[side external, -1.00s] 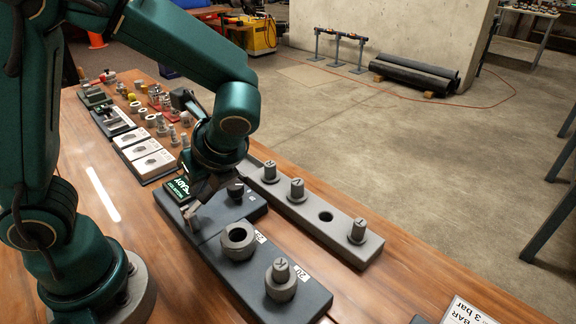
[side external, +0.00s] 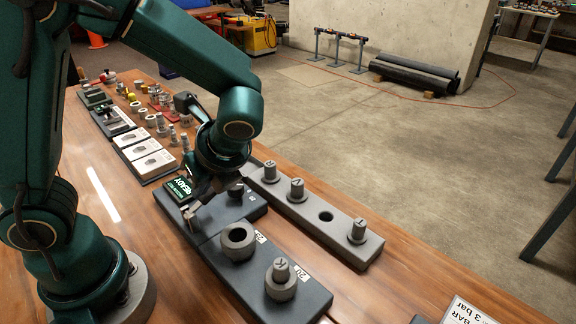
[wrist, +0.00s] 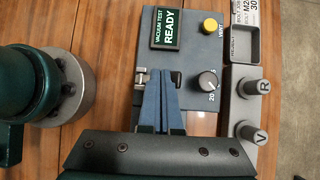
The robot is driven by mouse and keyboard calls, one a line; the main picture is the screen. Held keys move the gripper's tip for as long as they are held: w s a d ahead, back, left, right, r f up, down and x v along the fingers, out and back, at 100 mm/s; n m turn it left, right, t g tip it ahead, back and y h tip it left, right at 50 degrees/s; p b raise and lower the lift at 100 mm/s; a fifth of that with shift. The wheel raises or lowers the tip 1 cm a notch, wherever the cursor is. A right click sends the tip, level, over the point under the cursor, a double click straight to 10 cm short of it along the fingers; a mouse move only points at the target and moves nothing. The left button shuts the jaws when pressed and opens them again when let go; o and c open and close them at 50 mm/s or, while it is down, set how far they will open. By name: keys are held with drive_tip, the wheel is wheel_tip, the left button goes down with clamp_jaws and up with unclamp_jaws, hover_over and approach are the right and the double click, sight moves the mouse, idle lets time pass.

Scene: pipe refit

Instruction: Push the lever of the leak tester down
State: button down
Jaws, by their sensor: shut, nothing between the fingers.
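The leak tester (wrist: 190,53) is a dark grey box with a green READY screen (wrist: 166,28), a yellow VENT button (wrist: 209,26) and a round knob (wrist: 206,83). In the side view the tester (side external: 171,203) lies under my wrist. My gripper (wrist: 161,73) is shut and empty, with its fingertips low over the tester below the screen. A small dark part (wrist: 176,79), likely the lever's end, shows just right of the fingertips. The fingers hide the rest, so I cannot tell the lever's position or whether they touch it.
A grey block with an empty ring (side external: 238,241) and a plug marked K (side external: 281,279) adjoins the tester. A long grey rail (side external: 340,232) with several pegs and an open hole runs alongside. Trays and small fittings (side external: 135,108) fill the table's far end.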

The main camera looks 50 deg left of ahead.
sight(190, 215)
drive_tip(key=shift+w+f, duration=0.4)
drive_tip(key=shift+f, duration=0.35)
idle(0.8)
drive_tip(key=shift+r, duration=0.1)
idle(0.4)
drive_tip(key=shift+s+r, duration=0.4)
drive_tip(key=shift+r, duration=0.25)
drive_tip(key=shift+s+r, duration=0.4)
drive_tip(key=shift+r, duration=0.25)
drive_tip(key=shift+s+r, duration=0.4)
drive_tip(key=shift+r, duration=0.35)
drive_tip(key=shift+s+r, duration=0.35)
drive_tip(key=shift+r, duration=0.4)
drive_tip(key=shift+s+r, duration=0.4)
drive_tip(key=shift+r, duration=0.35)
